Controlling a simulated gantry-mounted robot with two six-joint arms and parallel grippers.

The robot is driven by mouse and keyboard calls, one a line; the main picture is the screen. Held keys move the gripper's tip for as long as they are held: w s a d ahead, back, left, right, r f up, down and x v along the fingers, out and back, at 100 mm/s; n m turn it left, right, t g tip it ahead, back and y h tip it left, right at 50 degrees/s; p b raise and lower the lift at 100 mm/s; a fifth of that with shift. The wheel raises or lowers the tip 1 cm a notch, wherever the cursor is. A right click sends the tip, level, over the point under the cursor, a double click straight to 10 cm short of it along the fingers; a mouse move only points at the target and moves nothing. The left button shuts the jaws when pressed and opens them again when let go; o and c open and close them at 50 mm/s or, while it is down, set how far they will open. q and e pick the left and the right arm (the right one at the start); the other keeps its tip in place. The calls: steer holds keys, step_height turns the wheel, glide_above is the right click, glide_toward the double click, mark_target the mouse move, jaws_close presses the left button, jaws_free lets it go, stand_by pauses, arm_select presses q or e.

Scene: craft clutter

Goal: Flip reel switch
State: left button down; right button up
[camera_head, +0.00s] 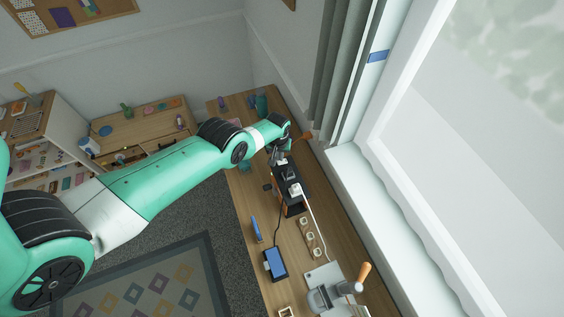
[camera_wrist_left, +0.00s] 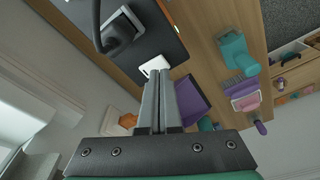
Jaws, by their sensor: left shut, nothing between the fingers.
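A black box with orange sides (camera_head: 291,206), which looks like the reel, sits on the long wooden desk along the window wall. In the left wrist view its black top face (camera_wrist_left: 158,35) fills the upper middle. A small white piece (camera_wrist_left: 154,65), which looks like the switch, lies at the edge of that face. My left gripper (camera_head: 278,158) is over the far end of the box. In the left wrist view its fingers (camera_wrist_left: 160,77) are shut and empty, their tips right at the white piece; whether they touch it I cannot tell. My right gripper is not in view.
A dark plug with a cable (camera_wrist_left: 118,36) sits on the box's face. A purple tray (camera_wrist_left: 190,100) and a teal object (camera_wrist_left: 237,52) are beside it. Nearer along the desk are a phone-like device (camera_head: 275,263) and a grey tool with a wooden handle (camera_head: 335,294).

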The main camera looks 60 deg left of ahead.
mark_target(279, 163)
arm_select(q)
steer(key=shift+f+b, duration=0.8)
steer(key=shift+f, duration=0.05)
stand_by(0.3)
step_height(279, 163, up, 7)
steer(key=p, duration=0.7)
steer(key=shift+r, duration=0.1)
stand_by(0.4)
